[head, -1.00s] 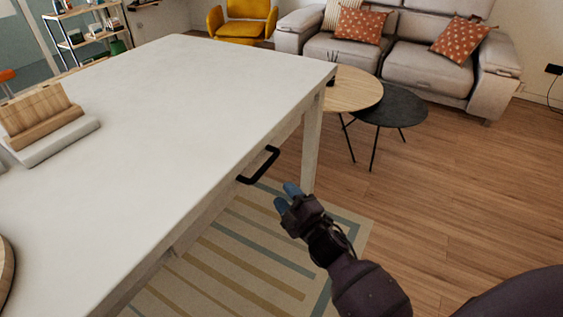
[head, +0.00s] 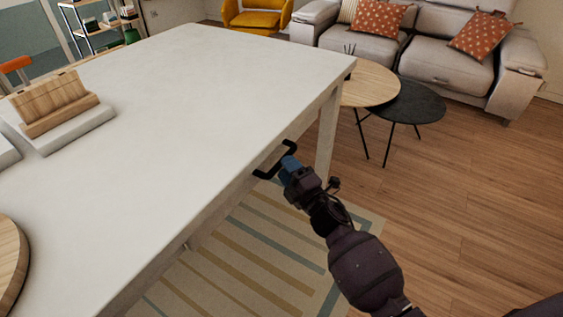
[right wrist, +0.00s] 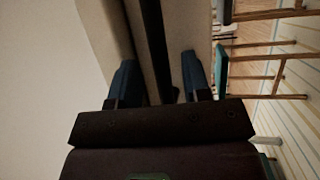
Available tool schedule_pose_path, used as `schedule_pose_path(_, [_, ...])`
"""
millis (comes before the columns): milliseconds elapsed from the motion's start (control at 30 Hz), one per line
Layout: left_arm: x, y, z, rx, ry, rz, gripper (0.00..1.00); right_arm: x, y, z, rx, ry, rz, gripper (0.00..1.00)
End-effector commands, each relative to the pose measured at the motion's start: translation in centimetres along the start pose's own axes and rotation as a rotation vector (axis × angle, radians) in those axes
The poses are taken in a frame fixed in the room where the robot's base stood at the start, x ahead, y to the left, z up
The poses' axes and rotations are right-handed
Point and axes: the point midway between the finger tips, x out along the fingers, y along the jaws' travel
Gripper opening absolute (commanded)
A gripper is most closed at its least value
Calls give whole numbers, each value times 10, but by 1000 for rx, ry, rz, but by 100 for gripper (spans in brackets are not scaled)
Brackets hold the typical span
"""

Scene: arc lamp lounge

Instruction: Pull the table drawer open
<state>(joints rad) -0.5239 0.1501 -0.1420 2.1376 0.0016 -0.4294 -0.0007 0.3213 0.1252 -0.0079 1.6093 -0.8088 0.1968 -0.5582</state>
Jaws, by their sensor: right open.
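The white table (head: 170,110) fills the left and middle of the head view. A black bar handle (head: 268,169) sticks out from its side, just under the top, where the drawer front is mostly hidden by the tabletop edge. My right gripper (head: 288,163) is at the handle's near right end, with blue fingertips. In the right wrist view the fingers (right wrist: 158,82) are apart, and the dark handle bar (right wrist: 155,45) runs between them. Whether they touch it I cannot tell. My left gripper is not in view.
A wooden stand (head: 55,105) and a round wooden board (head: 8,262) rest on the tabletop. A striped rug (head: 240,270) lies beside and under the table. Two low round tables, the black one (head: 412,102) nearer, stand beyond the table leg. Wood floor is clear at right.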

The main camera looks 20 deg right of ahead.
Motion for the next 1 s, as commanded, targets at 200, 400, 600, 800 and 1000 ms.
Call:
schedule_pose_path(200, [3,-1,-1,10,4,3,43,22,-1,0,-1,-1,-2,44])
schedule_pose_path(400, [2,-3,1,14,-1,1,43,29,0,0,0,-1,-1,44])
schedule_pose_path(600, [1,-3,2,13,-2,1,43,29,0,0,0,-1,-1,44])
schedule_pose_path(800, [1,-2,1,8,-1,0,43,29,0,0,0,-1,-1,16])
schedule_pose_path(1000, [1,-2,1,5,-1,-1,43,29,0,0,1,-1,-1,0])
